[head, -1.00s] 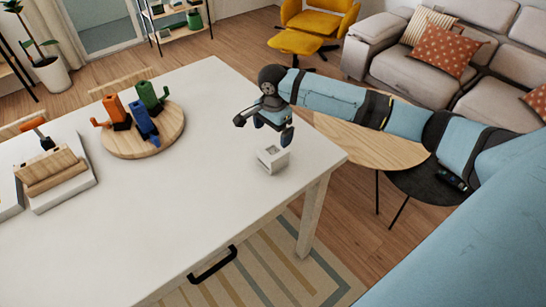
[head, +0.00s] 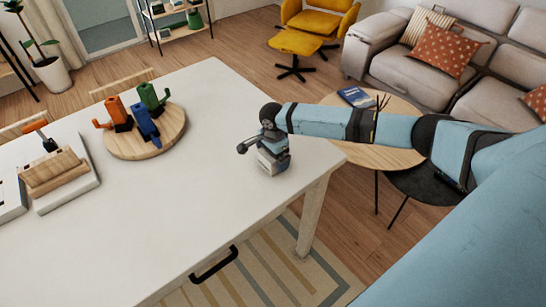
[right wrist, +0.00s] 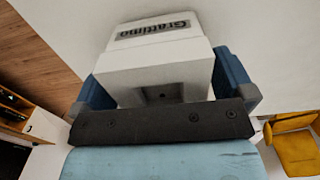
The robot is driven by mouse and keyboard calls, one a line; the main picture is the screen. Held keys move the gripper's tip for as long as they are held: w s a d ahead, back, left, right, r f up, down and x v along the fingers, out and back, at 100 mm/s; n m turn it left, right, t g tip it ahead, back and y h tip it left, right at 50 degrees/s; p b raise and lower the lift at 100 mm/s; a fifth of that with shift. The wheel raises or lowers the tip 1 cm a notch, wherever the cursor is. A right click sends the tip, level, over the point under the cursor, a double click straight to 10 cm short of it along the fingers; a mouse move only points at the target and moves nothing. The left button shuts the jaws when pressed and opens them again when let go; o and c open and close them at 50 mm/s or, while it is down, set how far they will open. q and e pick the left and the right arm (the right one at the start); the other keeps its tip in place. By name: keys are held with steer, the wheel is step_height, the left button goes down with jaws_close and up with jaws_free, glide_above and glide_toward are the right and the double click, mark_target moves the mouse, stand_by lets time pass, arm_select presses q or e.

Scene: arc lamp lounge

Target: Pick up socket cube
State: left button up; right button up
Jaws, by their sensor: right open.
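The white socket cube (head: 264,167) stands on the white table near its right corner, partly hidden by my right gripper. My right gripper (head: 265,158) is down over the cube, open, with its fingers on either side of it. In the right wrist view the cube (right wrist: 155,78) fills the space between the two blue fingers. A dark label reading "Grattimo" shows on the white surface there. I cannot tell whether either finger touches the cube. My left gripper is not in view.
On the white table (head: 190,215), a round wooden board (head: 172,132) holds orange, blue and green pieces. A white base with a wooden block (head: 55,172) lies at the left. A wooden side table (head: 385,158) stands beyond the right edge. The table's middle is clear.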

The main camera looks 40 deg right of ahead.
steer(key=shift+f, duration=0.85)
steer(key=c, duration=1)
steer(key=shift+r, duration=0.15)
steer(key=shift+c, duration=0.2)
